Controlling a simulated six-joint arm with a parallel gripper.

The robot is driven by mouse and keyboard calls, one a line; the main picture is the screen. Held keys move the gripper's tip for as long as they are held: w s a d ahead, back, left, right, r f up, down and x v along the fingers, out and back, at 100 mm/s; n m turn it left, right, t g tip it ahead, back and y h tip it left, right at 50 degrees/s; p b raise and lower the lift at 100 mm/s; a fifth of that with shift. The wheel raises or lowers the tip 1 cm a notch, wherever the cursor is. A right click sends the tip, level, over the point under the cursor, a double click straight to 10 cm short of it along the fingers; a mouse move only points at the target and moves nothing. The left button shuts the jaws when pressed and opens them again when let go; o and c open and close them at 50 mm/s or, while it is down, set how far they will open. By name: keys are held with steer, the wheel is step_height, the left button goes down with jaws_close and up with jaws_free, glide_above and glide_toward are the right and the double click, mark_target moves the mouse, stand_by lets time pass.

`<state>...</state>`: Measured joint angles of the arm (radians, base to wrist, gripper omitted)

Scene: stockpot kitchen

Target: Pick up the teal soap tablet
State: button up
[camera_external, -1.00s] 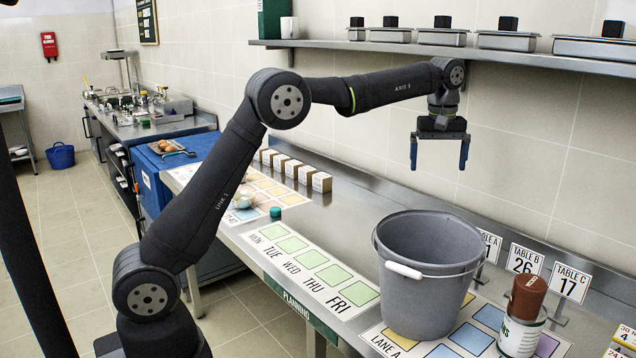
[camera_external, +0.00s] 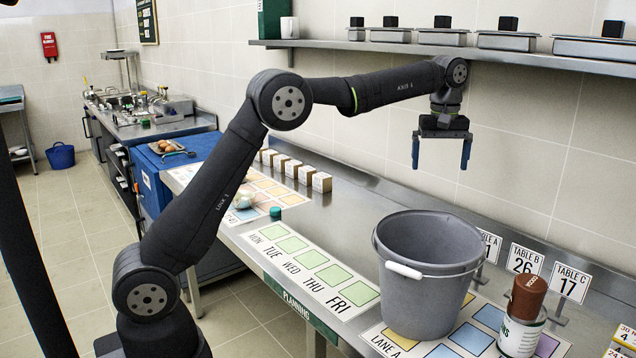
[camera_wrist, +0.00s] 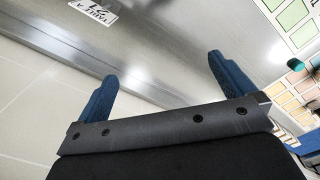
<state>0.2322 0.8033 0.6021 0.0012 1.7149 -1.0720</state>
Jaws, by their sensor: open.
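My gripper (camera_external: 440,165) has blue fingers and is open and empty. It hangs high above the back of the counter, well to the right of the teal piece. Both fingers show apart in the wrist view (camera_wrist: 163,68), with bare counter beyond.
A big grey bucket (camera_external: 405,300) stands on the counter right of the weekday mat (camera_external: 283,243). A brown-capped container (camera_external: 520,335) and table number cards (camera_external: 525,260) are to its right. Small boxes (camera_external: 321,182) line the back. A wall shelf (camera_external: 480,52) holds lidded pans above.

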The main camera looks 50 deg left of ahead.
steer(key=c, duration=0.8)
steer(key=a+f+m, duration=0.2)
steer(key=a+m, duration=0.4)
steer(key=a, duration=0.8)
steer(key=m, duration=1.8)
glide_above(276, 208)
step_height(276, 208, down, 8)
step_height(276, 208, down, 12)
steer(key=shift+w+a+r, duration=0.1)
steer(key=shift+a+r, duration=0.05)
steer(key=shift+s+f, duration=0.2)
steer(key=shift+f, duration=2.5)
